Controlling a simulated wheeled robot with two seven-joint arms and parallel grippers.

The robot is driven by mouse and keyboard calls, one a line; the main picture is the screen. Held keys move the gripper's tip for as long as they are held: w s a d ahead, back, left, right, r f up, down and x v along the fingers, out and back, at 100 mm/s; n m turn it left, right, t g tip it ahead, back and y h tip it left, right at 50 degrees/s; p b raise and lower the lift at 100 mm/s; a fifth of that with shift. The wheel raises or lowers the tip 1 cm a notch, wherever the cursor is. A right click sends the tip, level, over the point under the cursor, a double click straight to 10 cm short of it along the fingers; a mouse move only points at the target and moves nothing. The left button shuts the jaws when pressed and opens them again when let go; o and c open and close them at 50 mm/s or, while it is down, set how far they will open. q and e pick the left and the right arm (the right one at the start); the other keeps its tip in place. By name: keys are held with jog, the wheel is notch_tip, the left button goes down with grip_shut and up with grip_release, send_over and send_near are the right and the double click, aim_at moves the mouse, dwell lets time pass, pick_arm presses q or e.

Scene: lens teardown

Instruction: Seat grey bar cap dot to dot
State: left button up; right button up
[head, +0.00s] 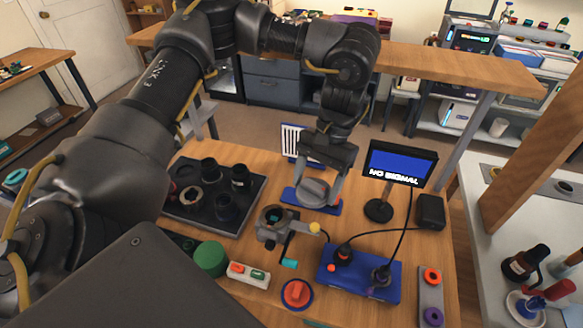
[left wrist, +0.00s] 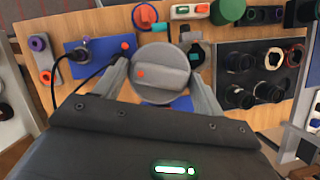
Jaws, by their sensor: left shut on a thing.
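The grey bar cap (head: 313,191) is a round grey disc with a raised bar across it. My left gripper (head: 316,184) is shut on its rim, with a finger on either side, over a blue pad (head: 291,196). I cannot tell whether the cap touches the pad. In the left wrist view, the cap (left wrist: 163,84) shows an orange dot near one end of the bar, between the fingers of my left gripper (left wrist: 163,80). A grey clamp (head: 268,233) with a dark round opening stands just in front and to the left. My right gripper is out of view.
A black tray (head: 246,207) with lens parts lies left. A monitor (head: 400,164) stands right. A blue board (head: 345,284) with cables, an orange-red bar cap (head: 297,293), a green cylinder (head: 210,258) and a white button box (head: 248,275) fill the front.

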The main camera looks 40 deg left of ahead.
pick_arm(q)
jog(key=shift+a, duration=0.15)
pick_arm(e)
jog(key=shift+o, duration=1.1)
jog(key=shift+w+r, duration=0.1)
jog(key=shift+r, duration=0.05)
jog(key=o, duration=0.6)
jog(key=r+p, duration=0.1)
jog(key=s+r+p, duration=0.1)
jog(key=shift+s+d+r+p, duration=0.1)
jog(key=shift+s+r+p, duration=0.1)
jog(key=shift+p, duration=0.15)
pick_arm(q)
jog(key=s+a+f+m+t+y, duration=0.1)
jog(key=a+f+m, duration=0.1)
jog(key=m, duration=0.3)
jog(key=s+a+f+m+t+y+b, duration=0.1)
jog(key=s+a+f+m, duration=0.1)
jog(key=a+f+m, duration=0.1)
jog(key=s+a+f+m+t+y+b, duration=0.1)
jog(key=a+f+m+y, duration=0.1)
jog(key=m, duration=0.4)
jog(key=shift+s+a+f+m, duration=0.2)
jog(key=shift+s+f+m, duration=0.1)
jog(key=shift+f, duration=0.1)
jog(key=shift+f+b, duration=0.55)
jog(key=shift+f, duration=0.1)
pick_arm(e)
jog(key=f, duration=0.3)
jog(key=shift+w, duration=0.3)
